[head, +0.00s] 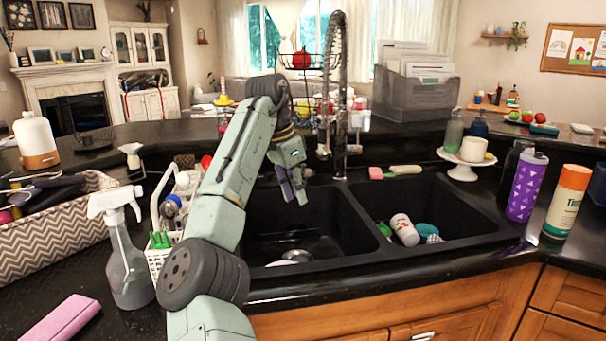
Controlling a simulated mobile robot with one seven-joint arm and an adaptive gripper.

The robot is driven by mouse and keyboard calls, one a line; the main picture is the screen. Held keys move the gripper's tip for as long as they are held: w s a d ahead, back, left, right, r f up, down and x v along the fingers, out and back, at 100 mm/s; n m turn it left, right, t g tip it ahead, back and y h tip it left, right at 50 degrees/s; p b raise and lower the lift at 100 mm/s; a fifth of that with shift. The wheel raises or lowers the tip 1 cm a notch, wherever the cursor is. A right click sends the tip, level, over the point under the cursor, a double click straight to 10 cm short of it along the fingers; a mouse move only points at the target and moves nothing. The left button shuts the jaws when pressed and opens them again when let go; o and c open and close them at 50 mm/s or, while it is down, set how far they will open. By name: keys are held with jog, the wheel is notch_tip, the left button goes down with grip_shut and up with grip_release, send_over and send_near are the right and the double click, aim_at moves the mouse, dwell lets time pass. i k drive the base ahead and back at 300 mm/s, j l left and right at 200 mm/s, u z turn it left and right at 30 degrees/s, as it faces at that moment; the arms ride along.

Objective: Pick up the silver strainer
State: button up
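A silvery round object (292,256), perhaps the silver strainer, lies low in the left sink basin (345,222). The basin's front edge hides part of it, so I cannot tell its full shape. My gripper (293,192) hangs over the back of the left basin, fingers pointing down, above and apart from the silvery object. The fingers are small and seen from the side; I cannot tell how far apart they are. I see nothing held between them.
The right basin (455,212) holds a white cup (404,229) and a blue item (427,232). The tall faucet (338,100) stands just behind my gripper. A white dish rack (160,225) and spray bottle (125,260) stand left; a purple bottle (526,187) stands right.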

aim_at(307, 173)
jog(key=i, duration=1.3)
